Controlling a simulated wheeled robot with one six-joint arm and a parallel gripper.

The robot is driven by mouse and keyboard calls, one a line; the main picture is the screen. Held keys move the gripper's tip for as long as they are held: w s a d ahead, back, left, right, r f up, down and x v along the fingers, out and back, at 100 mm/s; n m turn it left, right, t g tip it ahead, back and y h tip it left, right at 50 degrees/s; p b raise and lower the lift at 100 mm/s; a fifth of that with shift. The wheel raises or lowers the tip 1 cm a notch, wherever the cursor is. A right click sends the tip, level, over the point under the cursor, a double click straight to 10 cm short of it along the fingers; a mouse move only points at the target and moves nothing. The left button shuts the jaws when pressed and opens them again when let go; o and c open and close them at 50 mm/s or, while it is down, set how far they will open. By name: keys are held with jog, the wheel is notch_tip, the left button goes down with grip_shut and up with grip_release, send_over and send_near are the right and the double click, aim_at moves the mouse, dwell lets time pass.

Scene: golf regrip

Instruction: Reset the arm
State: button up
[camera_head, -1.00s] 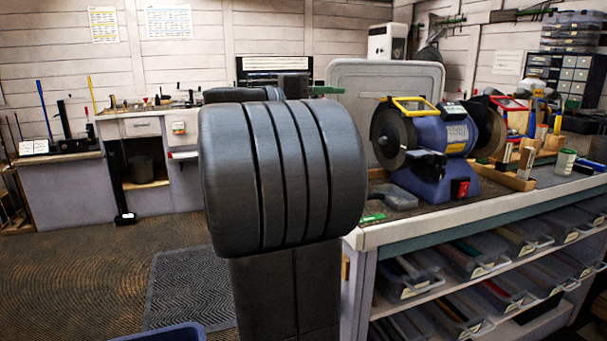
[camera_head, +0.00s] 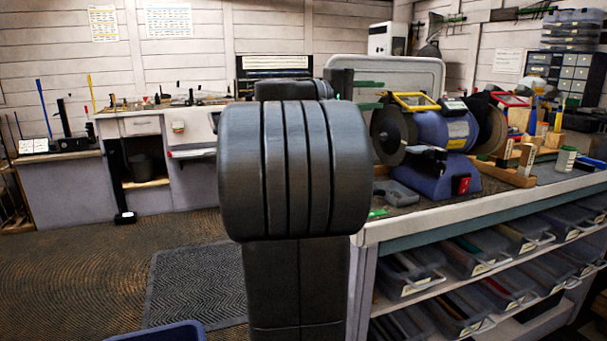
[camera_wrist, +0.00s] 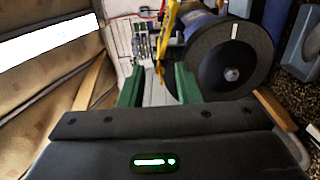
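My gripper (camera_wrist: 157,82) is open and empty in the wrist view, with its two green fingers well apart. In the head view its green fingers (camera_head: 373,95) stick out to the right from behind my large dark arm link, left of the bench grinder. The blue bench grinder (camera_head: 447,130) has a yellow-framed shield and stands on the workbench. In the wrist view its dark wheel (camera_wrist: 232,62) is just right of the right finger, and the yellow frame (camera_wrist: 171,40) shows near that finger. I cannot tell whether anything touches. Most of my forearm is hidden.
The workbench (camera_head: 480,207) fills the right side, with several clear bins (camera_head: 480,252) on shelves below. A light grey panel (camera_head: 425,76) stands behind the grinder. A blue bin rim (camera_head: 160,332) shows at the bottom. Open floor with a dark mat (camera_head: 195,285) lies left.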

jog(key=shift+w+d+r+p, duration=0.2)
jog(key=shift+d+p, duration=0.15)
jog(key=shift+d, duration=0.3)
jog(key=n+p, duration=1.8)
jog(key=shift+w+a, duration=0.15)
jog(key=shift+a, duration=0.05)
